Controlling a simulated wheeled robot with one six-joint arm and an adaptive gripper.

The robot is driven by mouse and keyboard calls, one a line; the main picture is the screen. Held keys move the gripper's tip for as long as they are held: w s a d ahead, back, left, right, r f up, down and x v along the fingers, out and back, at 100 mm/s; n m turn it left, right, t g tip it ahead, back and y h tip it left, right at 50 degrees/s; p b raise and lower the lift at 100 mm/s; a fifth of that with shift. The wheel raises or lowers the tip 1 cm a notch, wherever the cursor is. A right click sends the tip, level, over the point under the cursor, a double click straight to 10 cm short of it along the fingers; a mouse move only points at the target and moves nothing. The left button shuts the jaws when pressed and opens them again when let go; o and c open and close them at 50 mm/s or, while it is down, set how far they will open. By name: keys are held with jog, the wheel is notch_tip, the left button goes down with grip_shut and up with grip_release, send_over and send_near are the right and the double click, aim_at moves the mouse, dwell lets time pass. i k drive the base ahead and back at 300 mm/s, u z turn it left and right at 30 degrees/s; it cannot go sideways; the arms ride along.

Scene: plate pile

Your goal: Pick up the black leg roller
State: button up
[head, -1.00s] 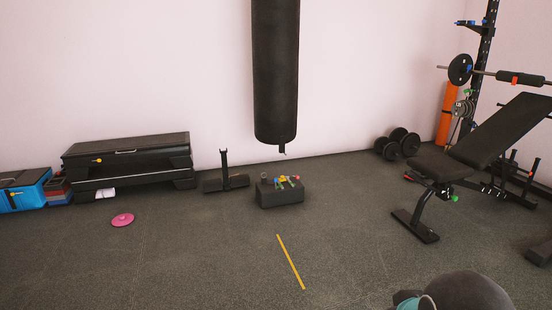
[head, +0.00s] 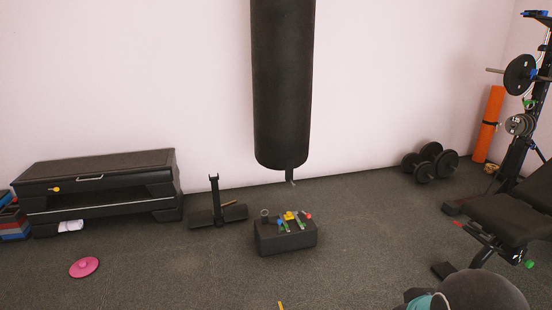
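A black piece with an upright post and dark horizontal pads (head: 236,213) sits on the floor against the wall, left of the hanging punching bag. It may be the black leg roller, but it is too small to be sure. Its post stands upright. A small brownish stick-like thing shows on or behind its right pad. My gripper is not in view. A rounded dark grey part with a teal band, at the bottom right edge, appears to be my own arm.
A black block (head: 287,240) with small coloured items on top stands right of the padded piece. Black stacked steps (head: 98,180) and a pink disc (head: 84,267) are at left.

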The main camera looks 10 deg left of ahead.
aim_at(196, 220)
jog(key=u, duration=1.4)
jog(key=i, duration=3.2)
jog(key=z, duration=1.85)
